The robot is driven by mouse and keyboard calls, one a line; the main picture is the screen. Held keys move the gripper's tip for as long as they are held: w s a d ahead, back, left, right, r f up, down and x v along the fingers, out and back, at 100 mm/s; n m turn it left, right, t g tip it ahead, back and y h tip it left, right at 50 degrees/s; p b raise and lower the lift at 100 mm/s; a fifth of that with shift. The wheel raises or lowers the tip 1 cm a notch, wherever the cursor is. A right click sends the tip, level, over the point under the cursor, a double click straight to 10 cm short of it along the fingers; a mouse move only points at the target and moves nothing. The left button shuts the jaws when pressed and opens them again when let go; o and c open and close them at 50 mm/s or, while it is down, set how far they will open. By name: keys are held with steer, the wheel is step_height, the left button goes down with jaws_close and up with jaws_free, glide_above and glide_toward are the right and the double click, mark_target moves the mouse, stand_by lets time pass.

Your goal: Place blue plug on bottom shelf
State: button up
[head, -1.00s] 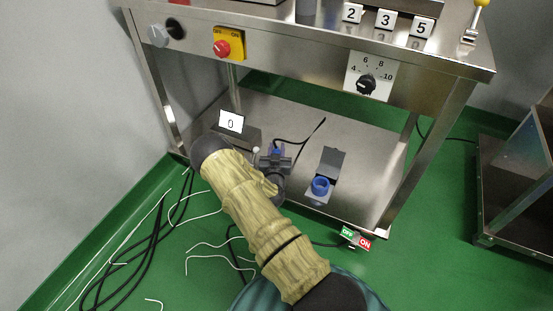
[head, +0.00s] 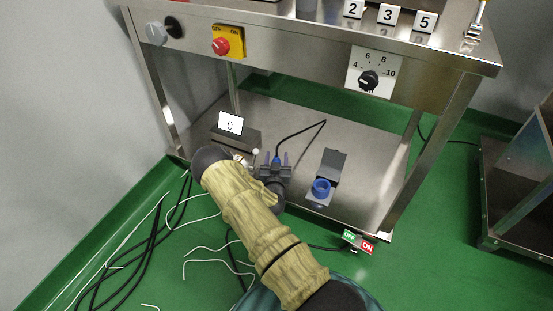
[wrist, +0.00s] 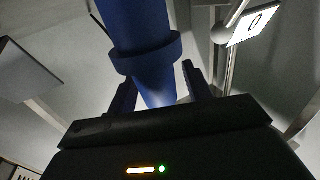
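The blue plug (head: 277,160) is at the bottom shelf (head: 357,140) of the steel cart, with a black cable running from it toward the back right. My gripper (head: 276,166) is low over the shelf's front left part, its fingers spread on either side of the plug. In the wrist view the plug (wrist: 150,52) is large, with a collar, and reaches between the two fingers of my gripper (wrist: 158,92). Gaps show between plug and fingers, so my gripper looks open. The plug's contact with the shelf is hard to see.
A blue socket (head: 321,188) with a raised grey lid stands on the shelf, right of my gripper. A display reading 0 (head: 230,124) stands at left. An OFF/ON sign (head: 357,242) is at the front edge. Loose cables lie on the green floor. The shelf's back right is clear.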

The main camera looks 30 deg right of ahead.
steer(key=shift+r, duration=0.2)
steer(key=p+v, duration=0.5)
steer(key=v, duration=0.7)
steer(key=shift+p, duration=0.3)
